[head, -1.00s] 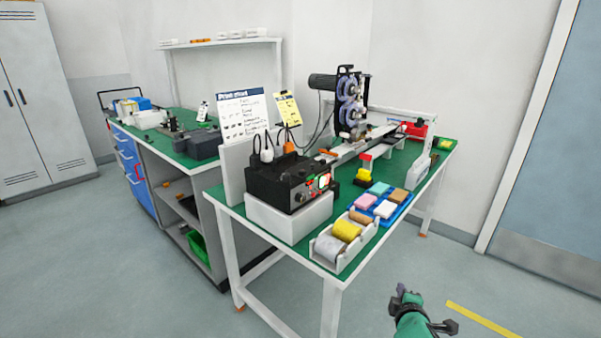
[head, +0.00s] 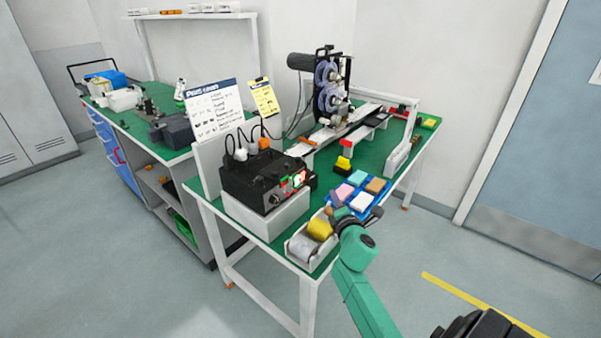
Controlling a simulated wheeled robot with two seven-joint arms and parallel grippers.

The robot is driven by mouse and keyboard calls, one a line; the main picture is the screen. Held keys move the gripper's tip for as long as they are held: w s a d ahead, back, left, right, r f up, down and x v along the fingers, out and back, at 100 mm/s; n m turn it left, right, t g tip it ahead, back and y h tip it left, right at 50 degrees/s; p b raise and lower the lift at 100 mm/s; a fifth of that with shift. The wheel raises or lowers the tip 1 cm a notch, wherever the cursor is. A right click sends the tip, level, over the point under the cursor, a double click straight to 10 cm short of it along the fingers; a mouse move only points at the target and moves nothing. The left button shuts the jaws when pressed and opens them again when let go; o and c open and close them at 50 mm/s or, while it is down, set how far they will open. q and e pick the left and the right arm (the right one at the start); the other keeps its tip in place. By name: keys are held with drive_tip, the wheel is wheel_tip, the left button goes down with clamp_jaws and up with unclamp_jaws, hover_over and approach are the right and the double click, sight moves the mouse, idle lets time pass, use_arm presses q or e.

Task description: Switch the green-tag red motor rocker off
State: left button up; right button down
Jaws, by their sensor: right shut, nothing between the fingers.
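The black control box (head: 250,178) stands on a white block (head: 270,217) at the table's near left corner. Its front panel faces right and carries a red rocker (head: 299,180) that looks lit, with small green patches beside it. Which patch is a tag, and the rocker's position, are too small to tell. My left gripper is not in view.
The white tray (head: 299,262) of rolls stands at the table's front edge. A blue tray (head: 374,207) with coloured blocks lies behind my gripper. A reel machine (head: 328,90) and a yellow-topped item (head: 344,163) stand farther back. Cables rise from the box.

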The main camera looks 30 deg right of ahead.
sight(303, 177)
drive_tip(key=w+a+r+b, duration=0.1)
drive_tip(key=w+a, duration=0.1)
drive_tip(key=w, duration=0.6)
drive_tip(key=shift+w+a+r+b, duration=0.15)
drive_tip(key=shift+a+b, duration=0.05)
drive_tip(key=shift+b, duration=0.1)
idle(1.7)
drive_tip(key=shift+w+a, duration=0.15)
drive_tip(key=shift+w, duration=0.25)
drive_tip(key=shift+w+a+r, duration=0.1)
drive_tip(key=shift+w, duration=0.25)
idle(0.5)
drive_tip(key=shift+s, duration=0.1)
drive_tip(key=shift+s+d, duration=0.25)
drive_tip(key=shift+s, duration=0.45)
